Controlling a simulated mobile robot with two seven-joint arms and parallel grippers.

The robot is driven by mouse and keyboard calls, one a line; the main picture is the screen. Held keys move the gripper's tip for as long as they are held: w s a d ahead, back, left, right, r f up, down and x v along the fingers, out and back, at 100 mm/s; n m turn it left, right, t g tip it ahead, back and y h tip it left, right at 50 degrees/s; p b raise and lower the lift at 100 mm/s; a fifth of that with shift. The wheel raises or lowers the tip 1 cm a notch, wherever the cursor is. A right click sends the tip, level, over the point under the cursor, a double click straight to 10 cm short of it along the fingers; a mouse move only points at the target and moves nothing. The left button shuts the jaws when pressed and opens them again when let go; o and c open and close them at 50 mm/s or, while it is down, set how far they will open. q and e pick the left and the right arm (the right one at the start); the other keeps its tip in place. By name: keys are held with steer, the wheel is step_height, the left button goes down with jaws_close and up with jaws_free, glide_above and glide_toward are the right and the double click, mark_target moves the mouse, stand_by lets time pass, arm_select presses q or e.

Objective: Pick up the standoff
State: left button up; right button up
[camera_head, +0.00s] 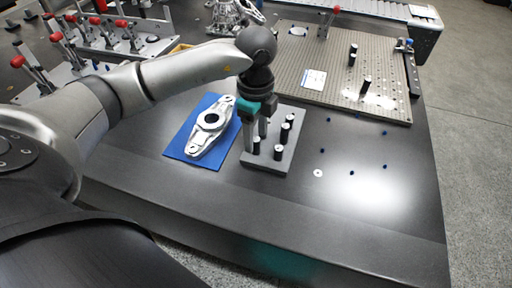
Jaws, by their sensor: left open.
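Several black standoffs with pale tops stand upright in a grey block (262,160) near the middle of the table. One standoff (279,153) is at the block's front right, and another (284,133) stands behind it. My left gripper (256,140) comes down over the left side of the block with its fingers open. A standoff (256,147) shows between or just behind the fingers; I cannot tell whether they touch it. Two more black posts, one at the back (352,55) and one nearer (366,84), stand on the perforated plate (330,55). My right gripper is out of view.
A silver metal part (211,120) lies on a blue mat (186,149) just left of the block. Red-handled clamps (62,42) stand at the back left. A small white ring (318,173) and several blue dots are on the otherwise clear table right of the block.

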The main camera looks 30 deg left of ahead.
arm_select(q)
steer(key=shift+f, duration=1.05)
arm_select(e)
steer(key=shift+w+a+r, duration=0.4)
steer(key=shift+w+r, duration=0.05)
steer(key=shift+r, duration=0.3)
arm_select(q)
steer(key=shift+c, duration=0.2)
jaws_close()
